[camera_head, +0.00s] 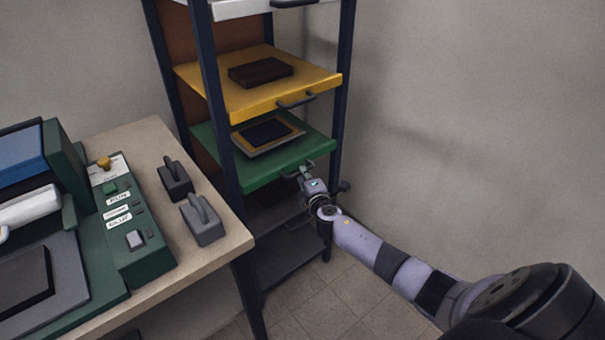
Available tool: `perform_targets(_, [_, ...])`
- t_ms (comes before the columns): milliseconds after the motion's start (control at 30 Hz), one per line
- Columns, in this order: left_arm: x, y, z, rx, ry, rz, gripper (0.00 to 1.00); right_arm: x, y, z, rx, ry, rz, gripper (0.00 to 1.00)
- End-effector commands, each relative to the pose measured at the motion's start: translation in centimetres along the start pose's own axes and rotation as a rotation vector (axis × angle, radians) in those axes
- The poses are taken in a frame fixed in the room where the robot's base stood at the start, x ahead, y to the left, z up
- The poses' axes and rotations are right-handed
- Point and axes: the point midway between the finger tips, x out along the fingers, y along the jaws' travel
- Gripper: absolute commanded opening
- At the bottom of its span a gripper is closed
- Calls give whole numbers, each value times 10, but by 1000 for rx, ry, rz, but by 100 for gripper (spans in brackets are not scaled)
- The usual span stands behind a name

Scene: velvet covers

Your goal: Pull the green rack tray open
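The green rack tray (270,173) sits in the dark-framed rack, below the yellow tray. A framed flat panel with a dark centre (268,133) lies on it. My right gripper (305,171) is at the front edge of the green tray, towards its right end, where it covers the place of a handle. The fingers are small and partly hidden by the gripper body, so I cannot tell whether they are closed on the handle. My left gripper is not in view.
The yellow tray (237,100) with a dark block (260,71) and a handle (296,100) is above. A white tray (237,8) is higher. Dark trays (283,250) are below. A table (149,142) with a green machine stands close left. Tiled floor (330,309) is clear in front.

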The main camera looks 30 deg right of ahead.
Motion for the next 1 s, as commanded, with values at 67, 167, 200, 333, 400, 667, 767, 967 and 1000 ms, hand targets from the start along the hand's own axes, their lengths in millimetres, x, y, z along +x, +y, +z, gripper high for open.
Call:
perform_targets(67, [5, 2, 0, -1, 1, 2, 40, 13, -1, 0, 2, -2, 1, 20])
perform_targets(167, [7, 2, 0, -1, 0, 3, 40, 22, -1, 0, 1, -1, 0, 20])
perform_targets(200, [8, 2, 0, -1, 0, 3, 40, 25, -1, 0, 0, -1, 0, 20])
perform_targets(333, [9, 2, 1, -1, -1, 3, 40, 30, -1, -1, 1, 0, 0, 20])
perform_targets(400, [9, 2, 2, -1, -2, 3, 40, 30, 0, -1, 1, 1, -1, 20])
perform_targets(667, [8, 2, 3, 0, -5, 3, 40, 30, 0, 0, 1, 1, -1, 16])
perform_targets(767, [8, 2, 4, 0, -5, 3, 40, 30, 0, 0, 1, 0, -1, 9])
perform_targets(967, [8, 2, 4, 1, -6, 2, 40, 30, 0, 0, 1, 0, -1, 0])
perform_targets(1000, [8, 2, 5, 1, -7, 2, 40, 30, 0, 0, 0, 0, -1, 0])
